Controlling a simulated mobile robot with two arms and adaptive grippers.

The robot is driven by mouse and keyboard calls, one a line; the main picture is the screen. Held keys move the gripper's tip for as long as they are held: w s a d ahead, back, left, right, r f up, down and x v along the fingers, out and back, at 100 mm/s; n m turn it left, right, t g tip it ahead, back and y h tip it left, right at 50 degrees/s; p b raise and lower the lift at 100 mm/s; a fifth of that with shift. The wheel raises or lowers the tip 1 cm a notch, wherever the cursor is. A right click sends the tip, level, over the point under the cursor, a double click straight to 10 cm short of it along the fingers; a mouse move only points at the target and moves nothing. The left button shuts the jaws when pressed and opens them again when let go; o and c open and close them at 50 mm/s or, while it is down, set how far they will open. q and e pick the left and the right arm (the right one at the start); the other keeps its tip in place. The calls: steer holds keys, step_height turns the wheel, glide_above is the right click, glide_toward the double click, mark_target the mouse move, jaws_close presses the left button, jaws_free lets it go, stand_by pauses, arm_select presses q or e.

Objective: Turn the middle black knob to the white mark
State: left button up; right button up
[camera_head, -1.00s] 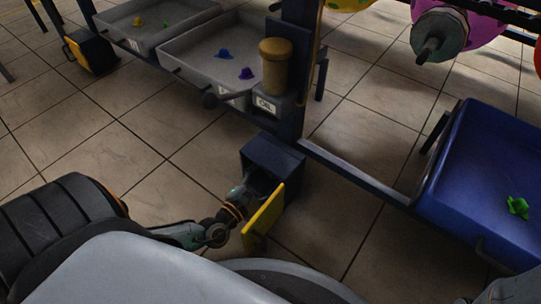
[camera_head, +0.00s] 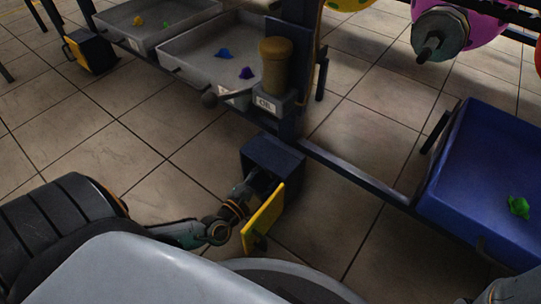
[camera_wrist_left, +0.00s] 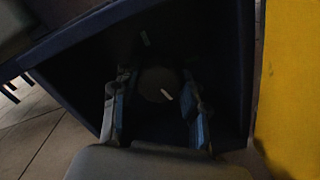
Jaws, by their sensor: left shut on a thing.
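The dark box (camera_head: 272,158) stands low by the frame post, its yellow door (camera_head: 263,219) swung open. My left gripper reaches into the box; its fingers (camera_wrist_left: 157,112) are shut on a round black knob (camera_wrist_left: 153,84) inside. The knob has a short white line on its face, tilted and to the right of its middle. A separate white mark (camera_wrist_left: 145,38) shows on the box's back wall above the knob. The line does not point straight at that mark. The inside is dark, and other knobs cannot be made out. My right gripper is out of view.
The yellow door (camera_wrist_left: 291,90) stands close to the right of my left gripper. Above the box is an oil dispenser (camera_head: 276,75) with a ball-ended lever. A blue tray (camera_head: 480,185) is at right, grey trays (camera_head: 185,45) behind. Tiled floor is open to the left.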

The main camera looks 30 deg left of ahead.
arm_select(q)
steer(key=n, duration=0.3)
steer(key=shift+n, duration=0.4)
steer(key=n, duration=0.4)
steer(key=shift+a+n, duration=0.1)
steer(key=shift+n, duration=0.2)
steer(key=n, duration=0.8)
steer(key=shift+a, duration=0.1)
steer(key=n, duration=0.4)
steer(key=shift+n, duration=0.3)
steer(key=n, duration=0.3)
steer(key=shift+f+n, duration=0.1)
steer(key=shift+n, duration=0.2)
steer(key=n, duration=0.4)
steer(key=shift+f, duration=0.1)
steer(key=shift+n, duration=1.8)
